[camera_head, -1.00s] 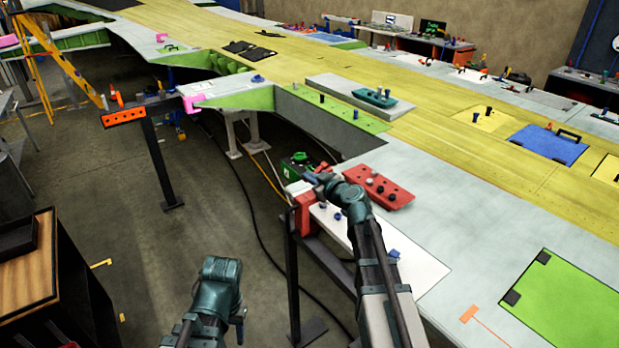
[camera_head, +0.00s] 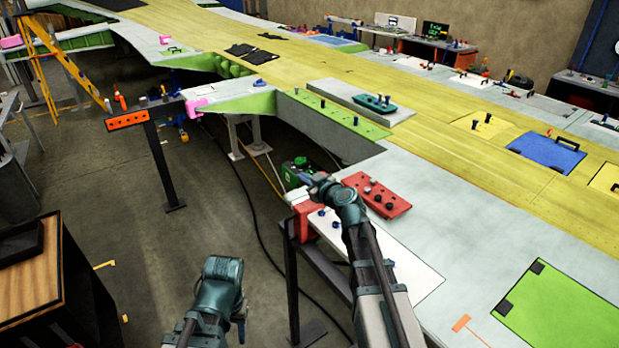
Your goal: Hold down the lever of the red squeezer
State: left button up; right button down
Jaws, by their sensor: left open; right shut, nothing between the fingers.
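The red squeezer (camera_head: 302,218) stands at the near edge of the wing, at the end of a white panel (camera_head: 415,278) on a dark stand. Its lever is hidden behind my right arm and gripper. My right gripper (camera_head: 308,181) is at the top of the squeezer, shut with nothing between its fingers; I cannot tell whether it touches the lever. My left gripper (camera_head: 241,330) hangs low over the floor, left of the stand and well apart from the squeezer. It is open and its fingers are mostly hidden.
A red plate with dark knobs (camera_head: 378,194) lies on the wing just right of my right gripper. A green device (camera_head: 297,170) is behind the squeezer. A wooden-topped cabinet (camera_head: 35,270) stands at the left. The floor between is mostly clear, with cables.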

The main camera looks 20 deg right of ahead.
jog(key=p+v, duration=0.1)
jog(key=v, duration=0.8)
jog(key=shift+s+p, duration=0.3)
jog(key=shift+s, duration=0.1)
jog(key=shift+d+f, duration=0.1)
jog(key=shift+d, duration=0.05)
jog(key=s+a+f+n+g+y+b, duration=0.1)
jog(key=s+a+f+g+b, duration=0.3)
jog(key=a+f, duration=0.45)
jog(key=s+a+f+g+y+b, duration=0.1)
jog(key=s+a+f+g+b, duration=0.1)
jog(key=s+a+f+g, duration=0.45)
jog(key=s+a+f+m+g+h+b, duration=0.2)
jog(key=s+f+h, duration=0.5)
jog(key=s+f, duration=0.6)
jog(key=m+g+b, duration=0.1)
jog(key=g+b, duration=0.1)
jog(key=b, duration=0.1)
jog(key=shift+s+a+f+m+h+b, duration=0.25)
jog(key=shift+s+m+h+b, duration=0.05)
jog(key=shift+s+b, duration=0.1)
